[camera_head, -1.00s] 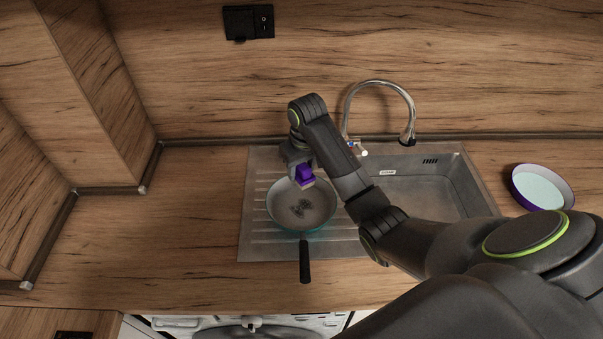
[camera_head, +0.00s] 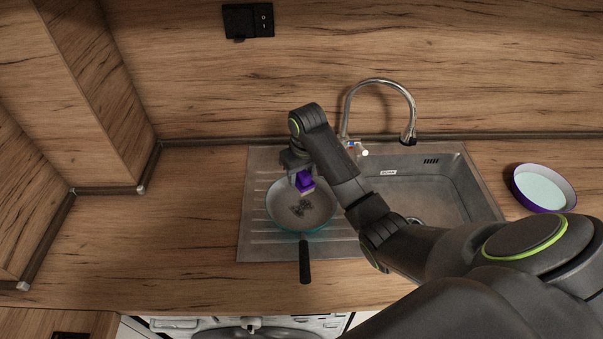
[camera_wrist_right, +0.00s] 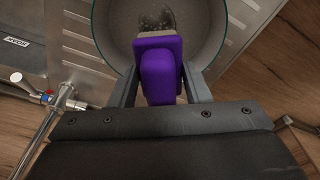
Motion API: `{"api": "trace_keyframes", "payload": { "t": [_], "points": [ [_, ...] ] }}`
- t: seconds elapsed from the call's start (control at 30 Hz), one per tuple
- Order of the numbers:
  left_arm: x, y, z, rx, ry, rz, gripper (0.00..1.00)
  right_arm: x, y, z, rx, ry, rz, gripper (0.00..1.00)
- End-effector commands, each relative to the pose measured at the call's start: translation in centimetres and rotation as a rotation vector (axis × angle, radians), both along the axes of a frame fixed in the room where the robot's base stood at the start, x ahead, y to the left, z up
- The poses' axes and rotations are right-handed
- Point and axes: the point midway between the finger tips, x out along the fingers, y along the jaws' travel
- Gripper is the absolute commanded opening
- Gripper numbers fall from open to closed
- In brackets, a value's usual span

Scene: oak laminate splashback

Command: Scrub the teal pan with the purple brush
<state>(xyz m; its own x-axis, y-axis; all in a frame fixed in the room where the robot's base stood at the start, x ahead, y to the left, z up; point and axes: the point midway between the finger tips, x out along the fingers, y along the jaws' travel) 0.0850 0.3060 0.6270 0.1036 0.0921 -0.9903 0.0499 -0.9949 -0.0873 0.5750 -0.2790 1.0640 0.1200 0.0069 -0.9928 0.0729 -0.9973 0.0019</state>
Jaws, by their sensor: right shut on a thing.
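The teal pan (camera_head: 283,221) sits on the ribbed drainboard left of the sink bowl, its black handle (camera_head: 305,262) pointing to the front. Dark marks (camera_head: 301,208) show on its inner base. My right gripper (camera_head: 301,178) is over the back of the pan, shut on the purple brush (camera_head: 306,182). In the right wrist view the brush (camera_wrist_right: 160,68) is between the two fingers, its pale bristle end towards the pan (camera_wrist_right: 208,38) and the dark marks. I cannot tell whether the bristles touch the pan. My left gripper is not in view.
The sink bowl (camera_head: 440,185) and the curved tap (camera_head: 380,82) are right of the pan, behind and beside my right arm. A purple-rimmed bowl (camera_head: 543,187) stands on the counter at the right. The counter (camera_head: 180,235) at the left is clear.

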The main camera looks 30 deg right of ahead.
Motion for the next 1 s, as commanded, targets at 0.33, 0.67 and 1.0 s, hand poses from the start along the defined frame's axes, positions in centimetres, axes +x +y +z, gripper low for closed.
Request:
{"api": "trace_keyframes", "payload": {
  "t": [0.33, 0.67, 1.0],
  "points": [
    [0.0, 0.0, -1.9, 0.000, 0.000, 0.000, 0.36, 0.0, 0.0, -4.5, 0.000, 0.001, 0.001, 0.25],
    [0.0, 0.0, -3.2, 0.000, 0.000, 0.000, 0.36, 0.0, 0.0, -7.8, 0.000, 0.000, 0.000, 0.25],
    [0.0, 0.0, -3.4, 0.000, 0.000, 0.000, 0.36, 0.1, 0.0, -8.5, -0.001, -0.002, 0.001, 0.25]
  ]
}}
